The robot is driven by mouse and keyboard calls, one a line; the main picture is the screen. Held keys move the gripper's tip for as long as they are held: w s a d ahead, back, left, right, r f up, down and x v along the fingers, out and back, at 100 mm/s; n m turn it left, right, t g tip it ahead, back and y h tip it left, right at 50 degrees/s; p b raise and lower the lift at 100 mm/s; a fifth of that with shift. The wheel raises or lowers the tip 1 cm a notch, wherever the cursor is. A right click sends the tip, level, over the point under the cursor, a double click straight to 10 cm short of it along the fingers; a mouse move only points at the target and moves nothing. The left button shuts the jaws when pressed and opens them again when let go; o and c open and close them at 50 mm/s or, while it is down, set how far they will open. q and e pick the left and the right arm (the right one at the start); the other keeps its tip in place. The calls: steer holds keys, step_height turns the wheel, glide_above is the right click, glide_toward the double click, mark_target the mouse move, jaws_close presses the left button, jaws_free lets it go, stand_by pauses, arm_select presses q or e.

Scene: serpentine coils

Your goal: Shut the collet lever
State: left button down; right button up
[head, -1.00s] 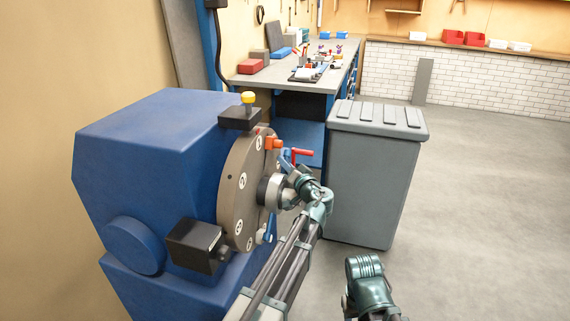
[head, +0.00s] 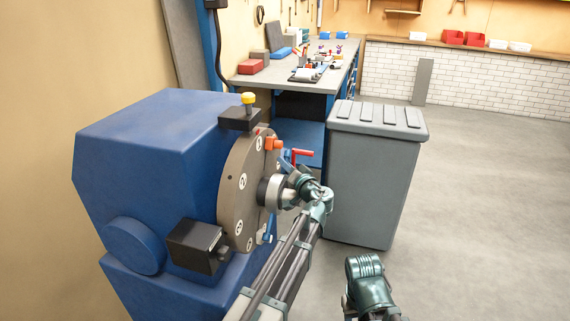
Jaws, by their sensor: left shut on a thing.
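The large blue machine (head: 150,150) stands at the left with a round grey-brown numbered disc (head: 238,190) on its front. A pale metal collar (head: 267,191) sticks out of the disc's middle. My left gripper (head: 289,181) is beside this collar and shut, apparently on the collet lever, whose gripped part is hidden by the gripper. A red-handled part (head: 301,153) and a blue piece (head: 286,160) show just above the gripper. My right gripper arm comes in at the bottom, right of centre; its end (head: 368,280) is apart from the machine, and its fingers cannot be made out.
A grey lidded bin (head: 372,180) stands close to the right of my left gripper. A blue workbench (head: 300,80) with tools is behind. A black box (head: 196,245) and a yellow-topped knob (head: 248,99) sit on the machine. The floor at the right is clear.

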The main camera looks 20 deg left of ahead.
arm_select(q)
step_height(320, 180, down, 11)
steer(key=m+g+h+p, duration=0.2)
steer(key=m+g, duration=0.4)
steer(key=g, duration=0.3)
steer(key=shift+w+m+h+p, duration=0.3)
steer(key=shift+w+h+p, duration=0.15)
steer(key=shift+p, duration=0.1)
steer(key=shift+f+g, duration=0.1)
steer(key=shift+g, duration=0.2)
steer(key=c, duration=0.8)
jaws_free()
steer(key=shift+c, duration=0.2)
steer(key=p+v, duration=0.9)
steer(key=v, duration=0.5)
